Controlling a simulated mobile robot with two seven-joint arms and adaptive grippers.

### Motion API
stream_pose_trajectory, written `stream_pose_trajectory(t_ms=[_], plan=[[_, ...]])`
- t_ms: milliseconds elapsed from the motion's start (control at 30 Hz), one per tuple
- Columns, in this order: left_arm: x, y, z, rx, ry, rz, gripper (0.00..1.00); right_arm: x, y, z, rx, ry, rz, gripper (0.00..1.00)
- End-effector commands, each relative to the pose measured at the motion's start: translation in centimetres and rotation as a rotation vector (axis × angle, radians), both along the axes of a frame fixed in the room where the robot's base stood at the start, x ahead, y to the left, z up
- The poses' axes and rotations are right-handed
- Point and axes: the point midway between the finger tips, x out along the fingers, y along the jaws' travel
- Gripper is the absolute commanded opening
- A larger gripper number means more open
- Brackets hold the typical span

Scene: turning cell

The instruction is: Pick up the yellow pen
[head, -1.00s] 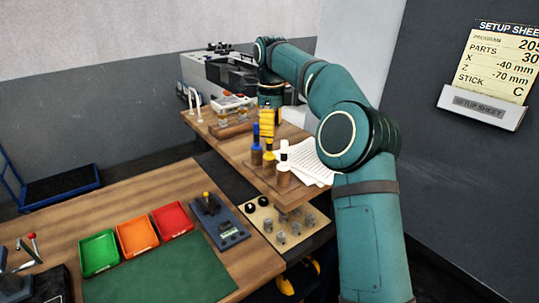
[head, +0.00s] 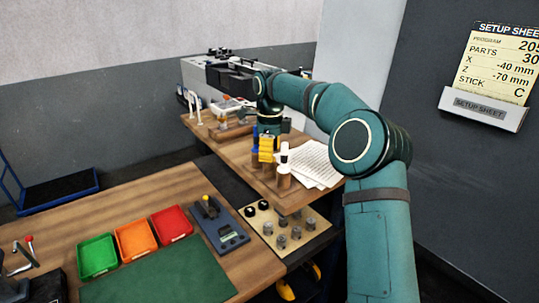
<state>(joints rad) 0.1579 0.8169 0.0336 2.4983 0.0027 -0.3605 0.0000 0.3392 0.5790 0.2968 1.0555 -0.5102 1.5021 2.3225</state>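My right gripper (head: 267,153) has come down over the row of upright pens at the near edge of the rear wooden table. Its yellow fingers are at the middle pen, the yellow one. The yellow pen is mostly hidden behind the fingers, and I cannot separate its yellow from theirs. Whether the fingers are open or touching it is too small to tell. A blue pen (head: 255,145) stands just left, partly covered. A white pen (head: 284,157) stands to the right in a brown holder (head: 284,177). My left gripper is not in view.
White papers (head: 312,164) lie right of the pens. A grey machine (head: 222,80) stands behind. The front table holds green (head: 97,256), orange (head: 136,236) and red (head: 172,223) trays and a dark gauge (head: 222,226).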

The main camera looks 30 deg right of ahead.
Motion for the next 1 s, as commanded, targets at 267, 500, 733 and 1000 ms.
stream_pose_trajectory(t_ms=[267,500,733,1000], plan=[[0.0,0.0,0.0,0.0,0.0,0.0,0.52,0.0,0.0,0.0,0.0,0.0,0.0,0.0],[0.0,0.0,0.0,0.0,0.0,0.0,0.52,0.0,0.0,0.1,0.0,0.001,0.0,0.0],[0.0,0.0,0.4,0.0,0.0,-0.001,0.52,0.1,0.0,2.7,-0.001,-0.002,0.0,0.0],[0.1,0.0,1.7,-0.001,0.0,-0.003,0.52,0.1,0.1,7.9,-0.001,-0.002,0.0,0.0]])
